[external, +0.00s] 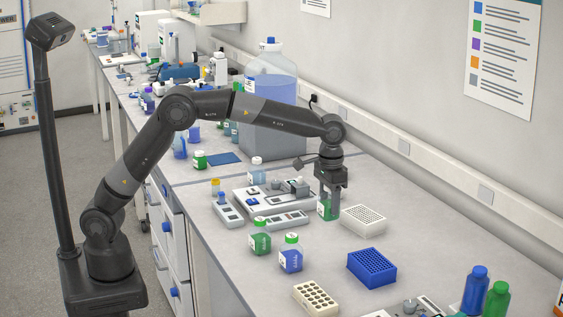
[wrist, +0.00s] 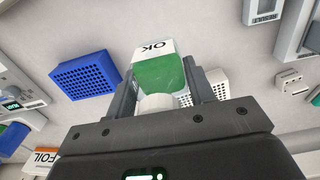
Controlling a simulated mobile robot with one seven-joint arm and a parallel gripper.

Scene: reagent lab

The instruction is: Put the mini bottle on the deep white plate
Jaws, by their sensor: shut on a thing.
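My gripper (external: 331,192) points down over the bench, shut on a small bottle (external: 327,210) with green contents and a white label. In the wrist view the bottle (wrist: 158,76) sits between the two fingers, its label reading "OK" and its cap end toward the palm. The deep white plate (external: 363,219), a white block with a grid of wells, lies on the bench just right of the held bottle. In the wrist view the plate (wrist: 215,84) is partly hidden behind the bottle and the right finger. The bottle appears beside the plate, not over it; its exact height is unclear.
A blue well rack (external: 372,268) and a beige rack (external: 316,298) lie nearer the camera. Two bottles, green (external: 260,240) and blue (external: 291,256), stand to the left. A balance-like device (external: 270,196) sits behind them. Bare bench surrounds the plate's right side.

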